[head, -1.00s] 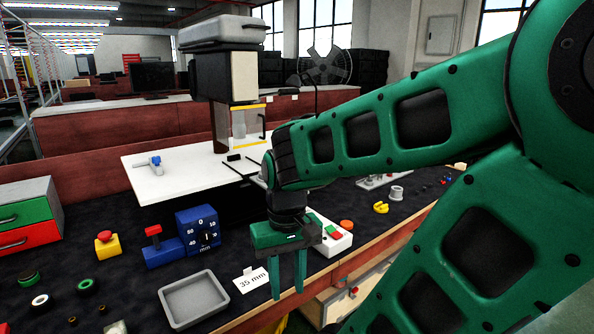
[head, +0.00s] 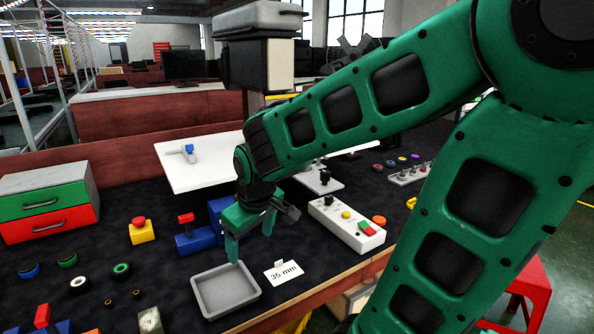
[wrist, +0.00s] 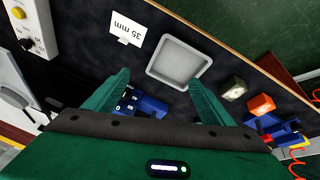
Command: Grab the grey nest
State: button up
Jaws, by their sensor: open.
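A small grey block (head: 150,320) near the bottom edge of the head view looks like the grey nest; its lower part is cut off there. In the wrist view the block (wrist: 233,88) shows a dark top, beyond the right finger. My gripper (head: 250,240) is open and empty, above the table just behind the shallow grey tray (head: 204,300). In the wrist view the open fingers (wrist: 160,82) point towards the tray (wrist: 153,68), with nothing between them. The block is to the left of my gripper in the head view, apart from it.
An orange block (wrist: 260,105) lies beside the grey block. A 35 mm card (head: 284,272) stands right of the tray. A blue gauge (head: 216,212) is partly hidden behind my gripper. A white control box (head: 350,225) is at right. Rings and small parts lie at left.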

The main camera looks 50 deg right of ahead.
jog(key=w+d+r+n+h, duration=0.1)
jog(key=w+d+n+h, duration=0.3)
jog(key=d+n, duration=0.3)
jog(key=w+d+r+n+h, duration=0.1)
jog(key=w+d+n+h, duration=0.3)
jog(key=d, duration=1.1)
jog(key=w+d+r+n+t+h, duration=0.1)
jog(key=w+d+n+h, duration=0.4)
jog(key=w+d+n, duration=0.4)
jog(key=shift+w+d+n, duration=0.15)
jog(key=shift+d+n, duration=0.45)
jog(key=shift+d, duration=0.85)
jog(key=shift+w+d+f, duration=0.1)
jog(key=shift+w+d, duration=0.15)
jog(key=shift+d, duration=0.3)
jog(key=shift+c, duration=0.5)
